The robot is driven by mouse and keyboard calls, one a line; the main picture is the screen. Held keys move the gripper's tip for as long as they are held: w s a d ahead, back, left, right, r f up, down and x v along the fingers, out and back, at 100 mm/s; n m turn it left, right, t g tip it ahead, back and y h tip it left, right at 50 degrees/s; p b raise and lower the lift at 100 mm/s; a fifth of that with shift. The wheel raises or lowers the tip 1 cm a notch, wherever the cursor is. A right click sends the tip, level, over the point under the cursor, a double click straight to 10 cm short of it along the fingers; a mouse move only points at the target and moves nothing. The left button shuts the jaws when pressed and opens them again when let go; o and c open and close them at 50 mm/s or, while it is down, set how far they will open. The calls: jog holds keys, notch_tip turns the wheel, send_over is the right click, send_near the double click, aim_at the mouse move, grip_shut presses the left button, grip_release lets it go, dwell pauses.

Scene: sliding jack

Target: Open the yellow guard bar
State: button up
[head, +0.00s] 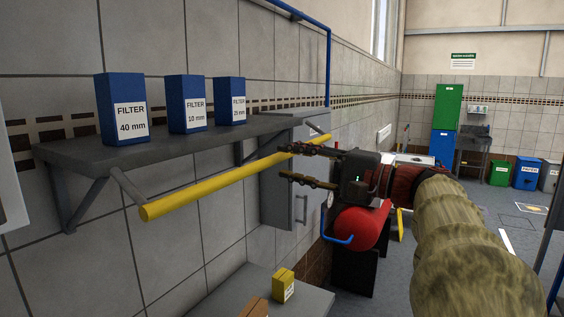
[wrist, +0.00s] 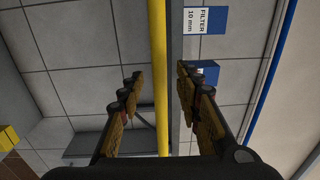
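The yellow guard bar (head: 205,187) runs along the front of the grey wall shelf in the head view, held by an arm at each end. My gripper (head: 284,164) is open, its two fingers pointing left. The upper finger overlaps the right part of the bar in the head view. In the wrist view the bar (wrist: 157,45) runs upright through the gap between the open fingers (wrist: 159,72), touching neither visibly. How far the bar lies beyond the fingertips I cannot tell.
Three blue filter boxes stand on the shelf (head: 75,151), among them the 10 mm box (head: 187,104). A grey cabinet (head: 285,195) hangs behind my gripper. Below are a lower grey surface (head: 235,290) with a small yellow box (head: 283,286) and a red tank (head: 360,228).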

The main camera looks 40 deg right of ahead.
jog(key=v, duration=1)
jog(key=shift+f, duration=0.1)
